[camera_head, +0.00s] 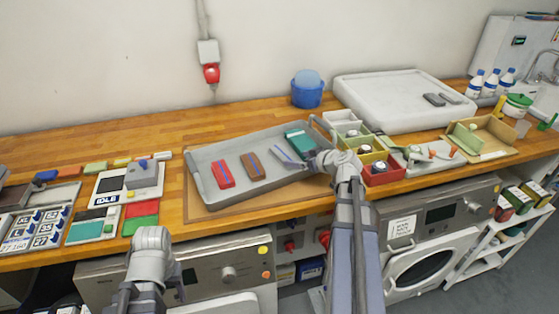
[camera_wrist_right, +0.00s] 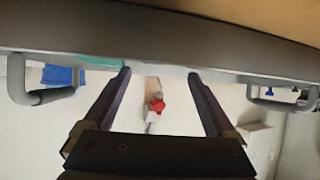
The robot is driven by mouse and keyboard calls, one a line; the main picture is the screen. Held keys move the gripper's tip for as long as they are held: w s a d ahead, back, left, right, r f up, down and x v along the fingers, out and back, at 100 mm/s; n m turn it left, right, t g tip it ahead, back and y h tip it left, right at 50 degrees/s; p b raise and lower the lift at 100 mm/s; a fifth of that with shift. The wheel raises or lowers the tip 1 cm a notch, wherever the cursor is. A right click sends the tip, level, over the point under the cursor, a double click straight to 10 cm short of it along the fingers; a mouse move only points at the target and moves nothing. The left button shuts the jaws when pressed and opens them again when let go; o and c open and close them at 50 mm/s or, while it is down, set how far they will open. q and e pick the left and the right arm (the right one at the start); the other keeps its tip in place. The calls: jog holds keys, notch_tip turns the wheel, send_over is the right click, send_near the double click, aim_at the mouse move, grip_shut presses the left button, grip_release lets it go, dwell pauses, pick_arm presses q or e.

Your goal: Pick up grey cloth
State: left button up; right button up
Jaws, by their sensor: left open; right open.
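Two small dark grey folded pieces, one (camera_head: 434,99) and another (camera_head: 450,98), lie on the white tray at the back right; I cannot tell whether they are cloth. The grey tray (camera_head: 205,178) holds a red folded piece (camera_head: 223,172), a brown one (camera_head: 252,166) and a teal one (camera_head: 300,140). My right gripper (camera_head: 283,154) is open over this tray, between the brown and teal pieces. In the right wrist view its fingers (camera_wrist_right: 160,75) are apart with nothing held. My left gripper (camera_head: 150,250) is low at the front left, open, its fingertips hard to make out.
The white tray (camera_head: 365,95) stands behind several small bins, including a red one (camera_head: 382,173). A blue tub (camera_head: 307,94) stands by the wall. A scale (camera_head: 128,186) and colored cards crowd the left. The wooden counter (camera_head: 100,140) is clear behind the grey tray.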

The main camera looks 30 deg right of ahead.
aim_at(284, 155)
jog(key=shift+w+f+b, duration=0.3)
jog(key=shift+f+b, duration=0.05)
jog(key=shift+f, duration=0.25)
jog(key=shift+b+x, duration=0.55)
jog(key=shift+x, duration=0.6)
jog(key=shift+w+a, duration=0.1)
jog(key=shift+w, duration=0.6)
jog(key=x, duration=0.1)
jog(key=b+x, duration=0.1)
jog(key=x, duration=0.2)
jog(key=shift+w+r+b, duration=0.2)
jog(key=shift+w+b, duration=0.1)
jog(key=shift+r, duration=0.1)
jog(key=shift+c, duration=0.5)
jog(key=c, duration=1.1)
notch_tip(284, 155, up, 10)
jog(key=p, duration=1)
